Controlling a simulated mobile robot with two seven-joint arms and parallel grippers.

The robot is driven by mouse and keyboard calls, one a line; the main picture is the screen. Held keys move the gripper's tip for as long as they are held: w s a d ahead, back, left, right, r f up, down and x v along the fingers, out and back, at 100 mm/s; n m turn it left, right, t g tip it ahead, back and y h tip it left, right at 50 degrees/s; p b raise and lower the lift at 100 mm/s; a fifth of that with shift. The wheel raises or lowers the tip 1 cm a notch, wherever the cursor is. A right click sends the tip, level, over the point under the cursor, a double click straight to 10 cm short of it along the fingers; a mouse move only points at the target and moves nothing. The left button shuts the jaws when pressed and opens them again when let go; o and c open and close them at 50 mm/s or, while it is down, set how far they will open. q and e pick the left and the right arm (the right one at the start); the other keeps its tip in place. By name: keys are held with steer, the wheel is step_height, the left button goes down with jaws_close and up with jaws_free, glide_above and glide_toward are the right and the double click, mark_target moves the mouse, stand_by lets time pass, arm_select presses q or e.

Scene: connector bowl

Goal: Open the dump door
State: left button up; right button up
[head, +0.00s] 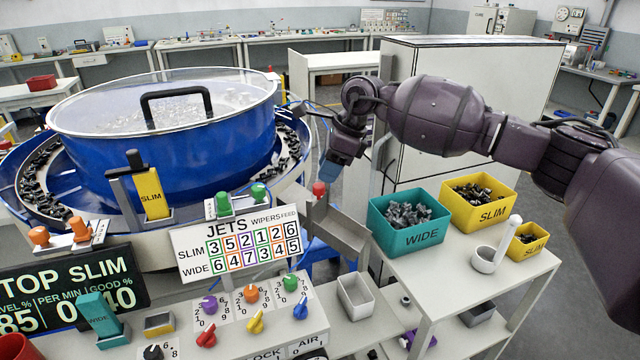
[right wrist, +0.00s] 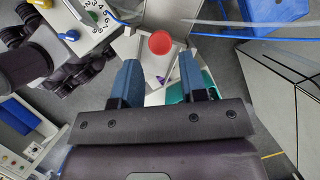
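A red round knob (head: 319,188) stands on top of a grey metal chute (head: 338,232) at the right side of the blue bowl; I take this to be the dump door's handle. It also shows in the right wrist view (right wrist: 160,43), ahead of and between the fingertips. My right gripper (head: 328,170) is just above and beside the knob, pointing down. In the right wrist view its two blue fingers (right wrist: 159,72) are apart with nothing held between them. Whether a finger touches the knob cannot be told. My left gripper is not in view.
The blue bowl (head: 185,165) with a clear lid is left of the chute. A teal WIDE bin (head: 408,236) and a yellow SLIM bin (head: 492,213) stand on a white stand at right. The JETS panel (head: 240,244) is close in front, left of the chute.

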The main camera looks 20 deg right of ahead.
mark_target(319, 185)
steer(key=shift+x, duration=2.35)
steer(key=shift+c, duration=0.4)
jaws_close()
steer(key=shift+r, duration=0.15)
